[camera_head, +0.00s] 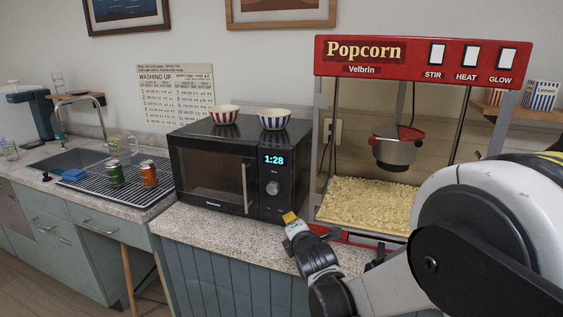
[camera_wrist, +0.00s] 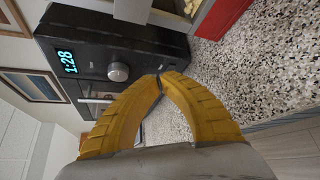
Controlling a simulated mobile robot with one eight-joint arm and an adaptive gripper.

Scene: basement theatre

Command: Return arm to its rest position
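My gripper (camera_head: 290,217) is at the end of my arm, in front of the lower right of the black microwave (camera_head: 215,178) and over the front part of the counter. In the wrist view, my gripper's yellow fingers (camera_wrist: 161,78) meet at the tips. Nothing shows between them, so it is shut and empty. The microwave (camera_wrist: 135,45) appears sideways beyond the fingers, with its clock lit at 1:28. Part of my arm fills the lower right of the head view.
The red popcorn machine (camera_head: 415,57) stands right of the microwave, close to my arm. Two striped bowls (camera_head: 225,115) (camera_head: 274,119) sit on the microwave. Green (camera_head: 115,173) and orange (camera_head: 149,174) cans stand on the drying rack at left. The speckled counter (camera_head: 215,222) is bare before the microwave.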

